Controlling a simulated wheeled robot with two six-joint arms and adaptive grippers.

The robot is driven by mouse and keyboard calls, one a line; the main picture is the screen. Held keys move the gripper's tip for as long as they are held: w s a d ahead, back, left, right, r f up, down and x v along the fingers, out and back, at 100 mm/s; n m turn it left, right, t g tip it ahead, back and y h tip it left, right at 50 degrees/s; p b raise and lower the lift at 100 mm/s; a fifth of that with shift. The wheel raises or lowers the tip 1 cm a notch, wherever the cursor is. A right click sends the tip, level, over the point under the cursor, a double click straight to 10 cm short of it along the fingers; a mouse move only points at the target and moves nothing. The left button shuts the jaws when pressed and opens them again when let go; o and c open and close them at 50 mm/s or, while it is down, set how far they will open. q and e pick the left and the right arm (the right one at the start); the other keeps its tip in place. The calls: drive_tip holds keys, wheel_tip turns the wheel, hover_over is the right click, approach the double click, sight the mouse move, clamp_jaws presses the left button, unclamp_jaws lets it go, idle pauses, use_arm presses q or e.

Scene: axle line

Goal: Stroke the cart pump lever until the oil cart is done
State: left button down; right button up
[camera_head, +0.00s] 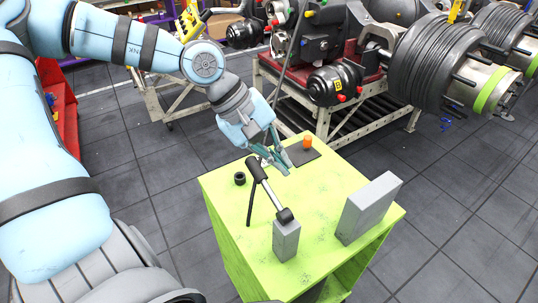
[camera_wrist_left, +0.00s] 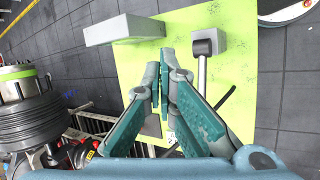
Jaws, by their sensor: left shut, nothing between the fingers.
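The lime-green oil cart (camera_head: 222,228) stands in the middle of the head view; its top also shows in the left wrist view (camera_wrist_left: 242,75). The pump lever (camera_head: 269,190) has a black grip and a grey rod, and it pivots on a grey block (camera_head: 286,241). It slants up from the block toward the far side. The lever (camera_wrist_left: 202,72) and block (camera_wrist_left: 219,41) show in the left wrist view, with the lever's end partly hidden by a finger. My left gripper (camera_head: 283,165) is shut and empty, just beyond and right of the grip, apparently apart from it. My right gripper is out of view.
A grey box (camera_head: 369,207) stands on the cart's right side. An orange knob (camera_head: 307,142), a black cap (camera_head: 240,178) and a thin black rod (camera_head: 250,206) are also on the cart. An axle assembly on a stand (camera_head: 335,85) is behind. Tiled floor (camera_head: 455,190) lies right.

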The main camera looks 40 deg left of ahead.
use_arm(q)
drive_tip(key=shift+s+a+f, duration=0.1)
drive_tip(key=shift+s+a, duration=0.05)
drive_tip(key=shift+s, duration=0.05)
drive_tip(key=b, duration=0.7)
hover_over(267, 188)
drive_tip(key=s+d, duration=0.1)
drive_tip(key=d, duration=0.1)
wheel_tip(267, 188, down, 8)
drive_tip(key=shift+a+f, duration=0.15)
drive_tip(key=shift+f, duration=0.05)
idle(0.7)
drive_tip(key=shift+a+f+b, duration=0.15)
drive_tip(key=shift+f+b, duration=0.2)
drive_tip(key=shift+b, duration=0.05)
